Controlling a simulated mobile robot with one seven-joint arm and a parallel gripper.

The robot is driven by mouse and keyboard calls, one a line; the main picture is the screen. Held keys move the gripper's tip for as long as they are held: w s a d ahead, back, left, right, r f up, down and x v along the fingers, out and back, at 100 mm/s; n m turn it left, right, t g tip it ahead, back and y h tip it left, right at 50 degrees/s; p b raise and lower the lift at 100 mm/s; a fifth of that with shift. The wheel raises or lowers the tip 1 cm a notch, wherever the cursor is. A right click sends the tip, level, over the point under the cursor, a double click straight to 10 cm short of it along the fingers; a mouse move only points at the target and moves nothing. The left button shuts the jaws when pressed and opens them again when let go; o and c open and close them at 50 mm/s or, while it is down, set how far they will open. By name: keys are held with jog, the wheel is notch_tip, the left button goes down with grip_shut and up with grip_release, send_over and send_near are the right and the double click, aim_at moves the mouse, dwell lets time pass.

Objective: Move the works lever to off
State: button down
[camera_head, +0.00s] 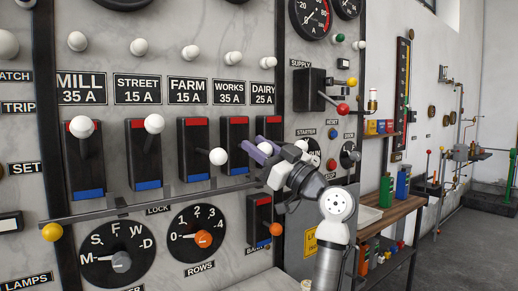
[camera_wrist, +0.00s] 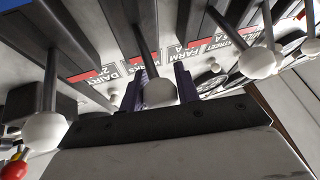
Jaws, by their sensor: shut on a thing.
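The works lever stands on the marble panel, in the black slot plate (camera_head: 235,133) under the WORKS 35 A label (camera_head: 230,92). The plate is red at the top and blue at the bottom. My gripper (camera_head: 262,152) is at this lever, about mid-height of the plate, with its purple fingers toward the panel. In the wrist view my gripper (camera_wrist: 160,90) is shut with the lever's white knob (camera_wrist: 160,93) between the fingers.
The farm lever's white knob (camera_head: 218,156) is close on the left. The dairy lever's knob (camera_wrist: 45,130) is close on the other side. Mill (camera_head: 80,127) and street (camera_head: 154,124) knobs sit higher. A lock bar (camera_head: 150,204) runs below the levers.

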jog(key=c, duration=1)
grip_release()
jog(key=shift+c, duration=0.2)
jog(key=shift+s+d+f, duration=0.1)
jog(key=b+v, duration=0.4)
jog(key=v, duration=0.9)
jog(key=shift+d+f, duration=0.15)
jog(key=shift+d, duration=0.1)
jog(key=shift+s+d, duration=0.1)
jog(key=shift+s, duration=0.1)
